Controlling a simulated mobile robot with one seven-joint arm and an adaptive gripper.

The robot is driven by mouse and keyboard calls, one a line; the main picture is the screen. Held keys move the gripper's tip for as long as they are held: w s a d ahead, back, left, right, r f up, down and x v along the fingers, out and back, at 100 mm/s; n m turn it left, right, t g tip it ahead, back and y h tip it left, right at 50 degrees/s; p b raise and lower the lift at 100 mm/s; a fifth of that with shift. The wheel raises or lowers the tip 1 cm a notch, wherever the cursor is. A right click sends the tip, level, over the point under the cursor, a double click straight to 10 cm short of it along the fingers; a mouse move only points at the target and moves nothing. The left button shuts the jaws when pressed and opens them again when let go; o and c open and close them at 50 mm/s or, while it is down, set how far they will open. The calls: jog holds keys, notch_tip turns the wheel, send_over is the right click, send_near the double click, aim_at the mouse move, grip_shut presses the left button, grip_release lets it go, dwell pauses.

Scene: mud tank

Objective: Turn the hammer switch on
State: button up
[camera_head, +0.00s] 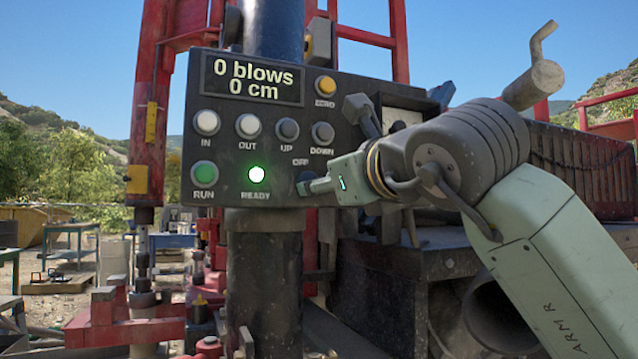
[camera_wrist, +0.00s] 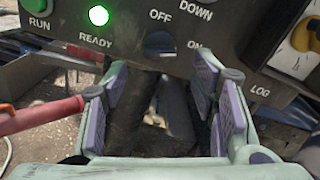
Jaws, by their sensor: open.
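The black control panel (camera_head: 262,130) has a display reading "0 blows" and "0 cm". A dark blue-grey knob (camera_wrist: 160,43), which I take as the hammer switch, sits between the OFF and ON labels in the wrist view. In the head view the knob (camera_head: 304,184) shows below OFF, partly hidden by my gripper. Its pointer direction cannot be told. My gripper (camera_head: 318,185) is beside the panel's lower edge. In the wrist view its two fingers (camera_wrist: 162,85) are apart and empty, just below and in front of the knob. Contact is not visible.
The green READY lamp (camera_head: 257,174) is lit beside the RUN button (camera_head: 204,173). IN, OUT, UP and DOWN buttons and a yellow button (camera_head: 325,86) share the panel. A dark vertical pipe (camera_head: 266,270) stands below it. A red bar (camera_wrist: 40,115) lies left of my fingers.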

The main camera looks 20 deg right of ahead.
jog(key=s, duration=0.5)
jog(key=shift+s+d, duration=0.1)
jog(key=shift+s, duration=0.2)
